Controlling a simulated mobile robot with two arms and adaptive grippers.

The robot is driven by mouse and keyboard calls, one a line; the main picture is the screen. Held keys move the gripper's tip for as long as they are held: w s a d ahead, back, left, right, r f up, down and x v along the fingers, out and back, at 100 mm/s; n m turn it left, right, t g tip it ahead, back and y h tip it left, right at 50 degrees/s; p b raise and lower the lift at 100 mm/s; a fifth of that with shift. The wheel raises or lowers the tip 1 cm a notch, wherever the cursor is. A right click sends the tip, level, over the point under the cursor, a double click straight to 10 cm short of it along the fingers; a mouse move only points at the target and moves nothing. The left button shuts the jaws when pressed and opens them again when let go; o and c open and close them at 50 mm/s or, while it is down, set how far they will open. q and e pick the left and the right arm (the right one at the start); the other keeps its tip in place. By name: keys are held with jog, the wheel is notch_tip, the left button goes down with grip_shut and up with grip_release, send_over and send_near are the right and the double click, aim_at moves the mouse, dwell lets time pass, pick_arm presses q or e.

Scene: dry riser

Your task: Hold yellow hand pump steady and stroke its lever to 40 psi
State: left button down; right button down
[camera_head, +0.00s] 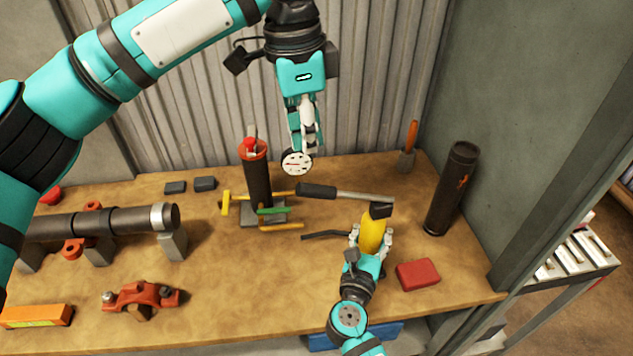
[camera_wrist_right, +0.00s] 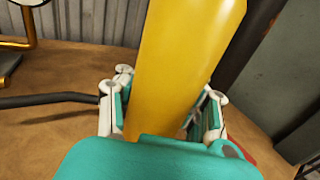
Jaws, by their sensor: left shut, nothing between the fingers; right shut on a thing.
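The yellow hand pump (camera_head: 373,232) stands upright near the right of the bench. My right gripper (camera_head: 371,243) is shut around its body; the right wrist view shows the yellow barrel (camera_wrist_right: 180,70) between the fingers. The pump's lever (camera_head: 355,195) sticks out to the left from the black head, roughly level, ending in a black grip (camera_head: 316,190). My left gripper (camera_head: 304,145) is shut and empty, pointing down above and behind the lever grip. A round white gauge (camera_head: 297,163) shows just below its fingertips; its reading is too small to tell.
A black hose (camera_head: 324,235) runs left from the pump. A dark red-topped cylinder (camera_head: 256,175) stands left of the gauge. A red block (camera_head: 417,274) and a tall black tube (camera_head: 453,190) are right of the pump. A clamped pipe (camera_head: 85,222) lies at left.

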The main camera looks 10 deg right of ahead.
aim_at(292, 191)
pick_arm(q)
jog(key=shift+a+f, duration=0.1)
jog(key=shift+a, duration=0.15)
jog(key=f, duration=0.6)
jog(key=shift+d+f, duration=0.25)
jog(key=shift+d, duration=0.1)
jog(key=shift+f, duration=0.2)
jog(key=shift+f, duration=2.2)
jog(key=shift+s+a+r, duration=0.1)
jog(key=shift+a+r, duration=0.15)
jog(key=shift+a, duration=0.55)
jog(key=shift+a+r, duration=0.25)
jog(key=shift+a, duration=0.5)
